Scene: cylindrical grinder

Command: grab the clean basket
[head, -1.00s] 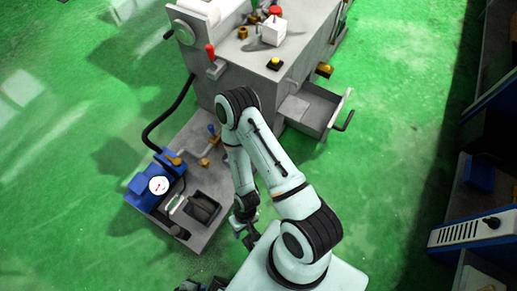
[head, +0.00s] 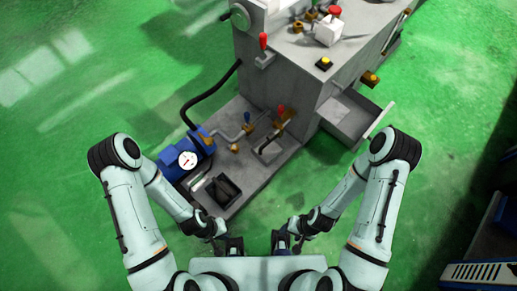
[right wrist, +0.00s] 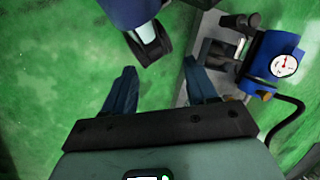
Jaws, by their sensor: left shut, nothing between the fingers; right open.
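I cannot tell for sure which thing is the clean basket. A black open-topped tray (head: 223,190) sits at the front of the grinder's low grey base. A grey box-like part with a dark handle (head: 268,148) stands further back on that base. My left gripper (head: 233,247) is shut and empty, low in the head view, in front of the base. My right gripper (head: 281,243) is open and empty just to its right. In the right wrist view its two fingers (right wrist: 161,88) are spread, with floor and a base edge beyond them.
A blue motor with a round gauge (head: 187,159) stands on the base's left side; it also shows in the right wrist view (right wrist: 285,65). A grey open drawer-like tray (head: 357,117) juts from the grinder (head: 300,70). Dark shelving (head: 490,235) stands at right. Green floor is clear at left.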

